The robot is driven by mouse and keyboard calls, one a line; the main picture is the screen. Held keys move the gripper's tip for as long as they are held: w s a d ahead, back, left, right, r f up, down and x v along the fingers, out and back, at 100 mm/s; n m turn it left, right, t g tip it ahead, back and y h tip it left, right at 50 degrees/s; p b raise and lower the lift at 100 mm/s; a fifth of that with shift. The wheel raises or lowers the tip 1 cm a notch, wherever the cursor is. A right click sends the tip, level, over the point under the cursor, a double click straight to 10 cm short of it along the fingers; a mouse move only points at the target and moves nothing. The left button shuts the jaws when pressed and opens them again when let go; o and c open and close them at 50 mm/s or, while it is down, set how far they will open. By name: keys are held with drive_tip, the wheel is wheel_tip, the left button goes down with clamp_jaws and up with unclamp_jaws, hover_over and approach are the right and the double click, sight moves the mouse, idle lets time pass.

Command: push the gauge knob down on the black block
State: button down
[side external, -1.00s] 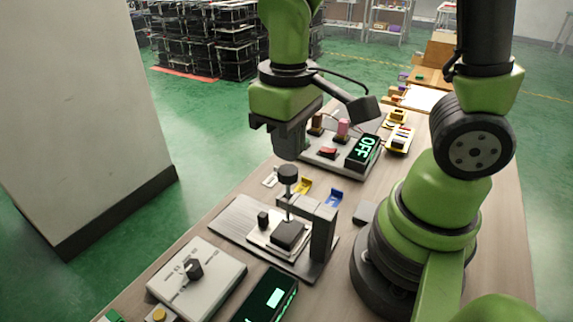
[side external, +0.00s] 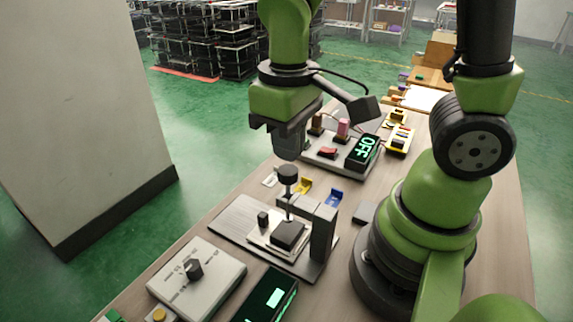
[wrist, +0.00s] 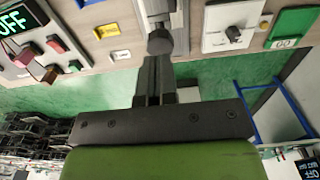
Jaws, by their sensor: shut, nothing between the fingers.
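The gauge knob (side external: 288,172) is a round black cap on top of a thin upright rod, held by a dark stand (side external: 321,240) with a side arm. Below it, a black block (side external: 287,234) sits on a light plate on the grey base. My gripper (side external: 288,155) is shut and empty, pointing down just above the knob in the side view. In the wrist view the knob (wrist: 160,42) lies right at the tips of my gripper (wrist: 155,60). I cannot tell whether they touch. The block is mostly hidden in the wrist view.
A white dial box (side external: 196,278) and a dark display box (side external: 268,296) stand nearer the camera. Behind stand a panel with a red switch and an OFF display (side external: 364,152).

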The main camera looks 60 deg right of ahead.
sight(288, 170)
drive_tip(key=shift+f, duration=2.45)
idle(0.7)
drive_tip(key=shift+r, duration=5)
drive_tip(key=s+d+r+m+t+y, duration=0.1)
drive_tip(key=s+r+m+t+y, duration=0.1)
drive_tip(key=s+r+m+t, duration=0.2)
drive_tip(key=shift+s+d+r+t, duration=0.15)
drive_tip(key=shift+s+r+t, duration=0.7)
drive_tip(key=shift+r+t, duration=0.65)
drive_tip(key=shift+f, duration=0.1)
